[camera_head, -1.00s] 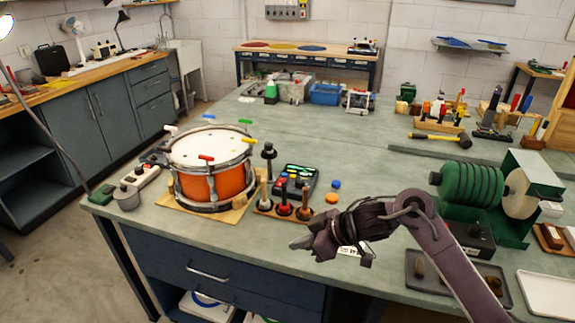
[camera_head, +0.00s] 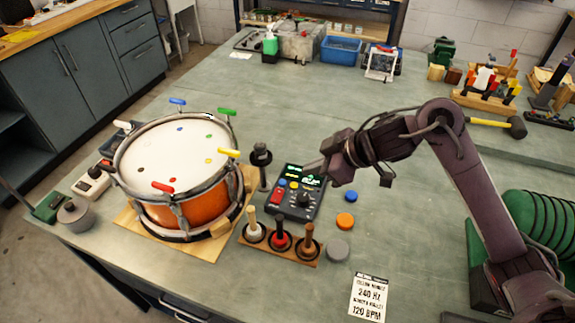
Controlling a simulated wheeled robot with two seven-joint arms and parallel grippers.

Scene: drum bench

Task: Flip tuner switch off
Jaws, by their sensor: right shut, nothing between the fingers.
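The tuner (camera_head: 297,199) is a dark box lying on the bench to the right of the drum. It has a lit green display (camera_head: 304,175), a red switch (camera_head: 277,196), coloured buttons and a dark knob (camera_head: 304,199). The orange drum (camera_head: 188,216) with a white head stands on a wooden board. My left gripper is out of view.
A wooden stand with several upright mallets (camera_head: 280,240) sits in front of the tuner. A dark post (camera_head: 261,165) stands between drum and tuner. Orange (camera_head: 346,221) and grey (camera_head: 338,249) discs and a printed card (camera_head: 369,298) lie to the right.

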